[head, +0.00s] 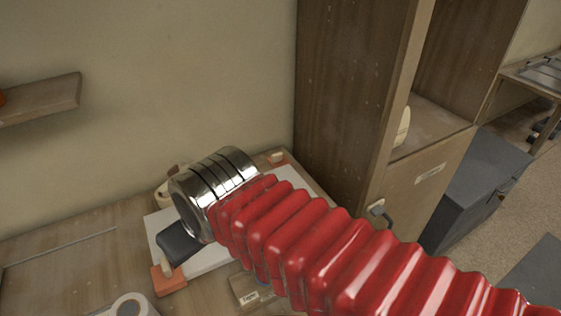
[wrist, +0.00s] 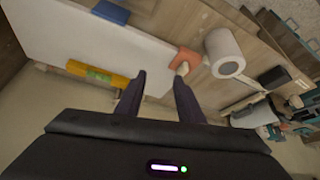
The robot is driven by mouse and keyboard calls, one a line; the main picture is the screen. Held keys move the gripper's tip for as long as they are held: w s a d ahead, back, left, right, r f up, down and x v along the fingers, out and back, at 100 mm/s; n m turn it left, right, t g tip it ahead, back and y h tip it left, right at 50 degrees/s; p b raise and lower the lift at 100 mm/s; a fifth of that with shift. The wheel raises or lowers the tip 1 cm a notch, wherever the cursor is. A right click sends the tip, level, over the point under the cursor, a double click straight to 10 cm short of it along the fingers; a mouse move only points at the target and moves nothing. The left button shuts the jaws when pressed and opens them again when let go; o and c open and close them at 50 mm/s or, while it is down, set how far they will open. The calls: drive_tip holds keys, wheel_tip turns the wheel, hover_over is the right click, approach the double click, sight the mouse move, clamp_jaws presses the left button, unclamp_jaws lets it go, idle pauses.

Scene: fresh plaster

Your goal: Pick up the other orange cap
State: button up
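An orange cap (head: 168,280) lies at the front left corner of a white board (head: 210,259). In the wrist view an orange cap (wrist: 187,58) with a pale stub sits at the board's edge, just beyond my right fingertip. A second orange piece (head: 277,157) shows at the board's far corner in the head view, small and partly unclear. My gripper (wrist: 158,77) is open, with nothing seen between its fingers. In the head view only its dark body shows above the board; my arm hides much of the board.
A white roll (wrist: 224,51) stands close to the orange cap. A yellow level (wrist: 98,74) lies along the board's other side. A tall wooden cabinet (head: 345,95) rises behind right, and a wall shelf (head: 40,99) is at left. The bench's left part is mostly clear.

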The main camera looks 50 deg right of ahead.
drive_tip(key=w+d+f+n+g+h, duration=0.3)
drive_tip(key=w+d+n+g+h, duration=0.35)
drive_tip(key=w+d, duration=0.8)
drive_tip(key=n+g+h, duration=0.3)
drive_tip(key=n+h, duration=0.4)
drive_tip(key=n, duration=0.1)
approach(273, 155)
drive_tip(key=shift+w+a+r+y, duration=0.25)
drive_tip(key=shift+w+a+r, duration=0.15)
drive_tip(key=shift+a+r, duration=0.25)
drive_tip(key=shift+d, duration=0.1)
drive_tip(key=x, duration=0.8)
drive_tip(key=shift+s+d+f, duration=0.1)
drive_tip(key=shift+s+d, duration=0.05)
drive_tip(key=shift+x, duration=2.65)
drive_tip(key=shift+s+f, duration=0.1)
